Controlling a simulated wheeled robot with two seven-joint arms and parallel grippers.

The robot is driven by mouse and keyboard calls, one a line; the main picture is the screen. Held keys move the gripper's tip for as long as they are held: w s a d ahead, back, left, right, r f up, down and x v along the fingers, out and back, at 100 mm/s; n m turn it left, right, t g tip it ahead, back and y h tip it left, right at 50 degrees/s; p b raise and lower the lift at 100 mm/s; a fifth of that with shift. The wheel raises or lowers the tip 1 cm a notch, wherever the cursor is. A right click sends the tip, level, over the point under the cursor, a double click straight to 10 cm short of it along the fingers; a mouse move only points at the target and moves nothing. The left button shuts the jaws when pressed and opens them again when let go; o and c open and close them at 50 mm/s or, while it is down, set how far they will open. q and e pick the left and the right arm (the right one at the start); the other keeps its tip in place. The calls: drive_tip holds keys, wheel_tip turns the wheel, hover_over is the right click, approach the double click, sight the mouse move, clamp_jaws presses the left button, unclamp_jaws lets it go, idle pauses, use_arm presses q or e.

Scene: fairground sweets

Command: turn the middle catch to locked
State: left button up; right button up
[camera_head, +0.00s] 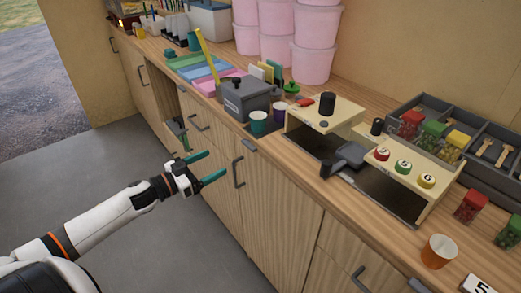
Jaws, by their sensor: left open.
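Small dark grey fittings sit along the counter's front edge, above the cabinet doors. One (249,145) is near the middle, one (182,90) is further left and one (418,285) is at the lower right. They look like catches, but they are too small to tell locked from unlocked. My left gripper (217,163) is open and empty, with its two green fingers pointing right. It hangs in front of the cabinet fronts, left of and a little below the middle fitting, apart from it. My right gripper is not in view.
An orange cup (438,251) stands near the front edge. Dark door handles (238,173) stick out from the cabinets. Grey floor (120,160) is clear.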

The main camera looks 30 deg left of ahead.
sight(246, 146)
use_arm(q)
drive_tip(key=x, duration=1)
drive_tip(key=shift+a+r, duration=0.1)
drive_tip(key=shift+r, duration=0.1)
drive_tip(key=shift+x, duration=0.9)
drive_tip(key=shift+f, duration=0.1)
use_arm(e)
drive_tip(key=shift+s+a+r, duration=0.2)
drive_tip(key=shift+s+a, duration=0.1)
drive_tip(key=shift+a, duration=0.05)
use_arm(q)
drive_tip(key=shift+c, duration=0.6)
drive_tip(key=c, duration=0.9)
